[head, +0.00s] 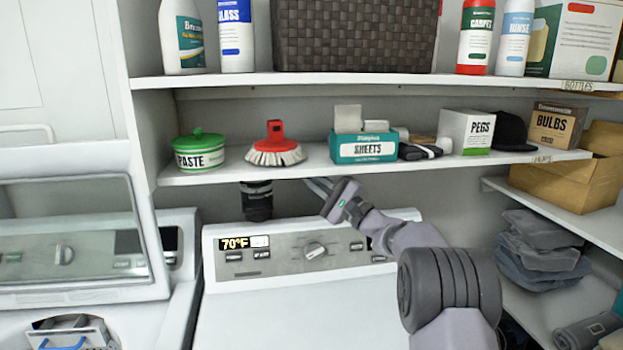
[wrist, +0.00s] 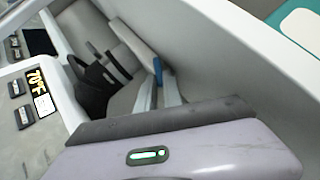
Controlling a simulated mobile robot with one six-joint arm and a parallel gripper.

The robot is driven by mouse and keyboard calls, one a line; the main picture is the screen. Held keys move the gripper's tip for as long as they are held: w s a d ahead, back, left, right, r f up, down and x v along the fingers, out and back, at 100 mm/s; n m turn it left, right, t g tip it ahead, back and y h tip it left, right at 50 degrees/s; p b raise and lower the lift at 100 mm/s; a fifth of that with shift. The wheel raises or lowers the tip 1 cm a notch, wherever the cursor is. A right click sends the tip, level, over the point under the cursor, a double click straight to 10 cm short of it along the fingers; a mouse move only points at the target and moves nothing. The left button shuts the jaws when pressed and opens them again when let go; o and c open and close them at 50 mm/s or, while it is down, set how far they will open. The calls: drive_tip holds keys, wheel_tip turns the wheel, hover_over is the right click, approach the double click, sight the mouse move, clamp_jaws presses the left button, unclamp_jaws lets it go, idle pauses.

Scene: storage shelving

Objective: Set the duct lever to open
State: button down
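A dark duct with a grey band (head: 257,200) hangs under the lower shelf, behind the washer panel. In the wrist view the duct (wrist: 97,78) is at upper left. A pale bar (wrist: 135,42) with a blue end (wrist: 158,75), apparently the duct lever, slants beside it. My gripper (head: 314,185) reaches left beneath the shelf, to the right of the duct. In the wrist view the fingers of my gripper (wrist: 158,90) are apart, with the blue end near their tips. I cannot tell whether they touch it. The lever cannot be made out in the head view.
The lower shelf (head: 225,178) is close above my gripper. It holds a paste tub (head: 200,150), a red brush (head: 275,148) and a sheets box (head: 365,146). The washer's control panel (head: 300,248) lies just below. Folded grey cloths (head: 545,250) sit at the right.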

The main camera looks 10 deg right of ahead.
drive_tip(key=shift+f, duration=0.1)
drive_tip(key=shift+a+f+m+t+h+b, duration=0.3)
drive_tip(key=shift+a+m+t+h, duration=0.35)
drive_tip(key=shift+m+t+h, duration=2.15)
drive_tip(key=shift+a+f+m+t+h+b, duration=0.1)
drive_tip(key=shift+a+f+m+t+h, duration=0.4)
drive_tip(key=shift+m+h, duration=2.6)
drive_tip(key=shift+a+f+m+t+h+b, duration=0.2)
drive_tip(key=shift+a+m+t+h, duration=1.25)
drive_tip(key=shift+m, duration=3.15)
drive_tip(key=shift+d+m+t, duration=0.35)
drive_tip(key=shift+d+m, duration=0.15)
drive_tip(key=shift+d, duration=0.05)
drive_tip(key=c, duration=1.8)
unclamp_jaws()
drive_tip(key=shift+o, duration=0.2)
drive_tip(key=v, duration=0.7)
drive_tip(key=shift+s+f+p, duration=0.25)
drive_tip(key=shift+p, duration=0.2)
